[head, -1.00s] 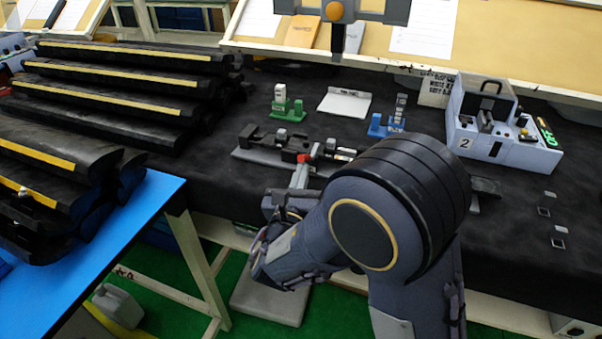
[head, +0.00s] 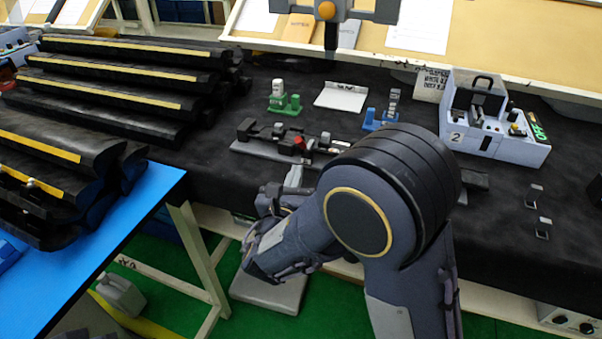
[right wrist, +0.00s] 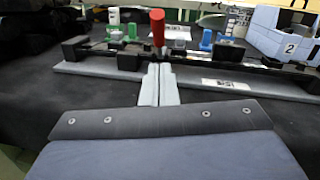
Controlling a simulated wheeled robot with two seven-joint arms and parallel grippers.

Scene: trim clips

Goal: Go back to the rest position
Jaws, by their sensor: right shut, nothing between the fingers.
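My right gripper (head: 294,176) is shut and empty at the front edge of the black-covered bench. In the right wrist view its two pale fingers (right wrist: 158,84) lie together, just in front of a grey fixture with a dark rail (head: 270,153). The fixture's red handle (right wrist: 158,28) stands upright behind the fingertips; a gap shows between gripper and fixture in the head view. My right forearm hides the fixture's right end in the head view. My left gripper is not in view.
Behind the fixture stand a green stand (head: 284,102), a white tray (head: 341,97) and a blue stand (head: 382,119). A grey box marked 2 (head: 520,150) is at right. Long black trim pieces (head: 110,80) are stacked at left, some on a blue table (head: 130,225).

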